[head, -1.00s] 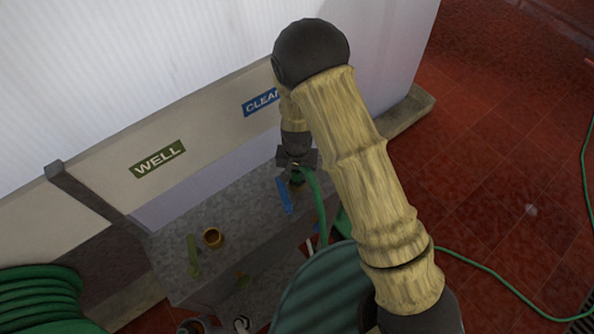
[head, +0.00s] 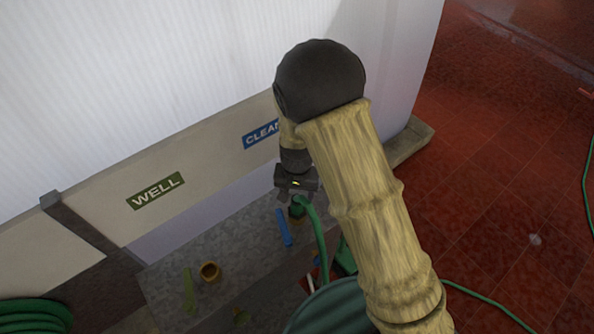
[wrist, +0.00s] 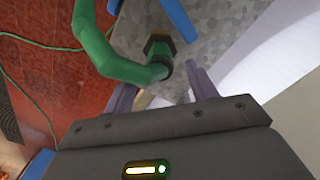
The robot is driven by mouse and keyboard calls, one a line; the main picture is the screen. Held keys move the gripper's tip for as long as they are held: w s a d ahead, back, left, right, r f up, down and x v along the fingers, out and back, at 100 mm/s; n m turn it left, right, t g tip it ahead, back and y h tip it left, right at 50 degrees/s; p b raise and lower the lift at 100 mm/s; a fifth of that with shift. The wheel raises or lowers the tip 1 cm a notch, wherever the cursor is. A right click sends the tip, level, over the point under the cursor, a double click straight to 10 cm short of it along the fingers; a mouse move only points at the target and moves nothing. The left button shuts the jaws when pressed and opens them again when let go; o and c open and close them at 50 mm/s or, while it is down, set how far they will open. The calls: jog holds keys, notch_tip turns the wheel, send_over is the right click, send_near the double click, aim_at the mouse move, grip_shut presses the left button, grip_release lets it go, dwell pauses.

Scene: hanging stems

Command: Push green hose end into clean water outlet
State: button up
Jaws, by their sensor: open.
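The green hose end (head: 298,206) sits upright at the brass clean water outlet (head: 297,219), below the blue CLEAN sign (head: 261,133). In the wrist view the dark green hose end (wrist: 159,46) shows with the green hose (wrist: 97,50) bending away from it. My gripper (head: 297,196) is just above the hose end. How deep the hose end sits cannot be told.
A blue handle (head: 284,228) lies beside the clean outlet. The open brass well outlet (head: 210,271) and a green handle (head: 189,290) are on the same grey ledge (head: 170,265), below the WELL sign (head: 155,190). A white tank wall (head: 150,90) rises behind.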

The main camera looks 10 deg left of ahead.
notch_tip(320, 180, up, 11)
jog(key=b, duration=0.1)
dwell(0.3)
jog(key=shift+d+r, duration=0.1)
jog(key=s+d+r+t, duration=0.1)
jog(key=s+d+r, duration=0.1)
jog(key=d, duration=1)
jog(key=s+d+r+m+t, duration=0.1)
jog(key=s+d, duration=0.4)
jog(key=d, duration=0.8)
jog(key=shift+d+r+t, duration=0.25)
jog(key=shift+r+t, duration=0.05)
jog(key=shift+r, duration=0.3)
jog(key=shift+c, duration=0.5)
